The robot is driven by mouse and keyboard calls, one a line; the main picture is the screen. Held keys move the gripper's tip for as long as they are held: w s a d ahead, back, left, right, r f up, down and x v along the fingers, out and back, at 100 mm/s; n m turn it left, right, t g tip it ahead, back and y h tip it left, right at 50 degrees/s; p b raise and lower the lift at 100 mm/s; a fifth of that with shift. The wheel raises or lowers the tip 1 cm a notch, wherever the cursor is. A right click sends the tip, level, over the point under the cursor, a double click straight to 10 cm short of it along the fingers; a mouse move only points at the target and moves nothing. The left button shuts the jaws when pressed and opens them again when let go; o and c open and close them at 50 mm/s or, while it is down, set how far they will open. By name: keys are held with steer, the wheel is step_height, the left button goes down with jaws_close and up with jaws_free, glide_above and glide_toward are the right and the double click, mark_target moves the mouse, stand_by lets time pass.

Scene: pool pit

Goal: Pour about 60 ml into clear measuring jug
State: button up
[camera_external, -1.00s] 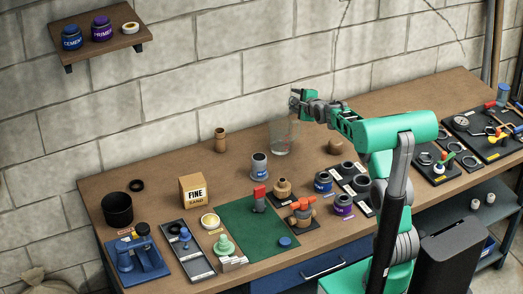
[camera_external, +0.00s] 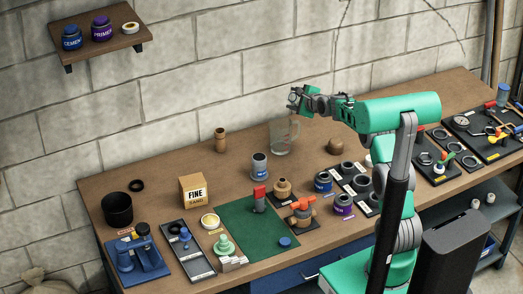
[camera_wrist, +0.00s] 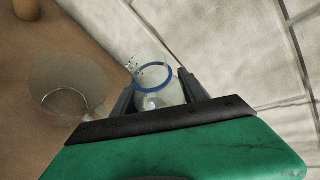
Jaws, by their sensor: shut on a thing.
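The clear measuring jug (camera_external: 284,140) stands upright near the back of the bench, by the wall. In the wrist view the jug (camera_wrist: 68,90) shows to the left, with its handle towards my gripper; whether it holds liquid is unclear. My gripper (camera_external: 296,98) is above the jug, close to its rim in the picture. In the wrist view my gripper (camera_wrist: 153,92) is shut on a small clear vessel (camera_wrist: 156,80) with a blue ring and dark marks. The vessel looks tilted. Its liquid level and any stream cannot be made out.
The block wall (camera_external: 240,80) is close behind the jug. A brown bottle (camera_external: 220,140) stands left of it, a grey tin (camera_external: 260,166) in front and a brown round object (camera_external: 335,146) to the right.

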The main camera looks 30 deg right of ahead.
steer(key=shift+s+a+f+m+y, duration=0.1)
steer(key=shift+a+f+m+y, duration=0.15)
steer(key=shift+m+y, duration=0.3)
steer(key=shift+r+m+g+y+p, duration=0.35)
steer(key=shift+r+m+p, duration=0.2)
steer(key=shift+r+p, duration=0.25)
steer(key=shift+d+f+m+y, duration=0.4)
steer(key=shift+f+m, duration=0.1)
steer(key=shift+f, duration=0.3)
steer(key=shift+d+f+m+y+p, duration=0.2)
steer(key=shift+m+y+p, duration=0.15)
steer(key=shift+p, duration=0.2)
steer(key=p, duration=0.1)
steer(key=r+m+y+p, duration=0.1)
steer(key=m+p, duration=0.1)
steer(key=shift+w+d+r+y, duration=0.25)
steer(key=shift+d+r+y, duration=0.05)
steer(key=shift+y, duration=0.05)
steer(key=shift+r+m+y+p, duration=0.25)
steer(key=shift+m+y+p, duration=0.05)
steer(key=shift+m+y, duration=0.15)
